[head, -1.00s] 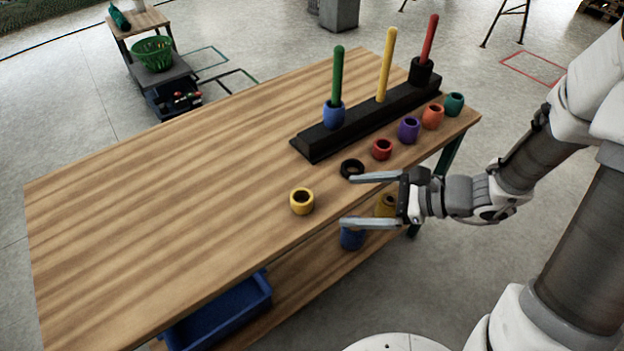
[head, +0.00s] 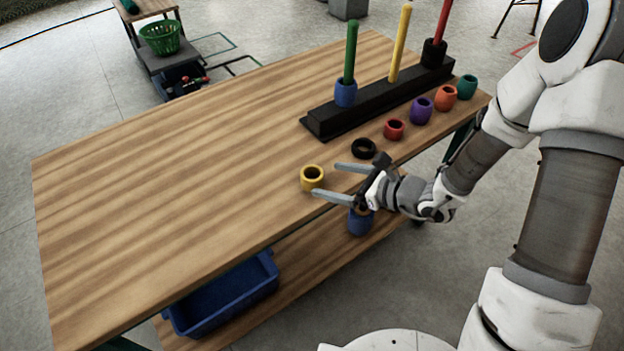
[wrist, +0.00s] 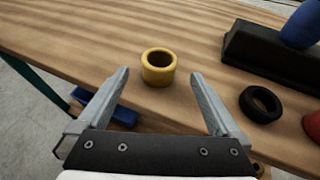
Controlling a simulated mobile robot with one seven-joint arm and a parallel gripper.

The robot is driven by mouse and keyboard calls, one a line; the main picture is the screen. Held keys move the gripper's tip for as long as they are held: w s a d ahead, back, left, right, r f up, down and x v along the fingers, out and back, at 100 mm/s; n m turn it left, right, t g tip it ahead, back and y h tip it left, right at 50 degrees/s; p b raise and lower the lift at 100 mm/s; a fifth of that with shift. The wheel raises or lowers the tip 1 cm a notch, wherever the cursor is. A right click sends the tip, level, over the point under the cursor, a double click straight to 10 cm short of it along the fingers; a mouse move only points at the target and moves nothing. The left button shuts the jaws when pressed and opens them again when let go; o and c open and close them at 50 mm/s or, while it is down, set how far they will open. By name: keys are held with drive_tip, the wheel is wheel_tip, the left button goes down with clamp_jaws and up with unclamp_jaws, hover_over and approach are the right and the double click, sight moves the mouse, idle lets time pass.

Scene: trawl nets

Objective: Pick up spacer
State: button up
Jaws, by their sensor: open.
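Several ring-shaped spacers stand on the wooden table. The yellow spacer (head: 312,177) is nearest my gripper (head: 332,180); in the wrist view the yellow spacer (wrist: 158,67) lies ahead of and between the two fingertips (wrist: 160,75). My gripper is open and empty, its fingers apart and not visibly touching the spacer. A black spacer (head: 363,148) lies beyond the gripper, and it shows right of the right finger in the wrist view (wrist: 261,104). Red (head: 394,129), purple (head: 421,110), orange (head: 446,97) and teal (head: 467,87) spacers stand in a row towards the right.
A black rack (head: 380,104) holds green, yellow and red pegs; a blue spacer (head: 346,93) is on the green peg, a black one (head: 434,53) on the red. Below are a blue bin (head: 222,293) and a blue spacer (head: 360,222). The table's left half is clear.

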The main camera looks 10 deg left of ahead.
sight(305, 170)
drive_tip(key=b+x, duration=0.1)
drive_tip(key=x, duration=0.5)
drive_tip(key=shift+a, duration=0.35)
drive_tip(key=shift+r, duration=0.1)
drive_tip(key=c, duration=1.4)
drive_tip(key=shift+r, duration=0.5)
wheel_tip(305, 170, up, 4)
drive_tip(key=shift+w+d+f+p, duration=0.1)
drive_tip(key=shift+d+p, duration=0.1)
drive_tip(key=shift+p, duration=0.6)
drive_tip(key=w+d+r, duration=0.1)
drive_tip(key=d+r, duration=0.1)
drive_tip(key=d, duration=0.1)
drive_tip(key=w+d+r+p, duration=0.1)
drive_tip(key=d+r, duration=0.1)
drive_tip(key=d, duration=0.2)
drive_tip(key=w+d+r+p, duration=0.1)
drive_tip(key=d+r, duration=0.1)
drive_tip(key=d, duration=0.1)
drive_tip(key=shift+w+d+r, duration=0.1)
drive_tip(key=shift+w+d, duration=0.1)
drive_tip(key=shift+d, duration=0.2)
